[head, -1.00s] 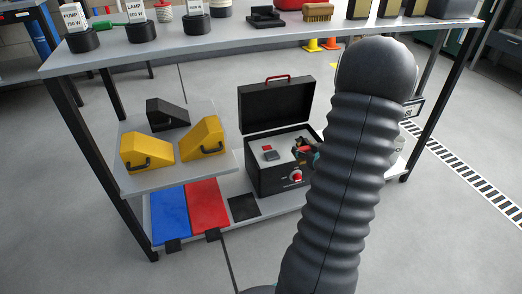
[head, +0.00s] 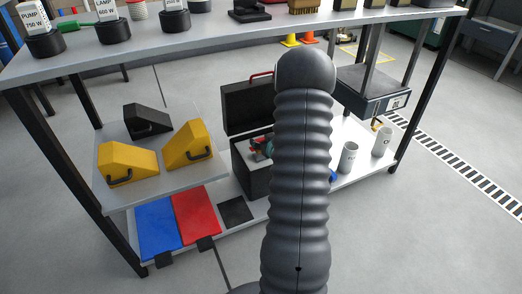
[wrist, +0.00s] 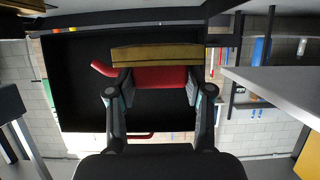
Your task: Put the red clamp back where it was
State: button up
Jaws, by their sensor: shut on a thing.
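In the wrist view the red clamp (wrist: 160,77) is between the two fingers of my gripper (wrist: 159,84), which is shut on it. A red bar end sticks out to its left, and a yellow-brown strip lies along its upper edge in the picture. The black case's open lid (wrist: 80,100) fills the background. In the head view my arm hides most of my gripper. Small red and teal parts, seemingly the clamp and a finger, show at the opening of the black case (head: 246,178), beside my arm. I cannot tell whether the clamp touches the case.
Yellow wedges (head: 128,165) and a black wedge (head: 146,119) stand on the left shelf. Blue (head: 158,228) and red (head: 197,214) mats lie below. The tabletop (head: 170,45) is above.

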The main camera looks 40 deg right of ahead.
jog(key=shift+w+f, duration=0.15)
jog(key=shift+w, duration=0.05)
jog(key=shift+f+b, duration=0.35)
jog(key=shift+f, duration=1.6)
jog(key=shift+f, duration=0.2)
jog(key=o, duration=1.2)
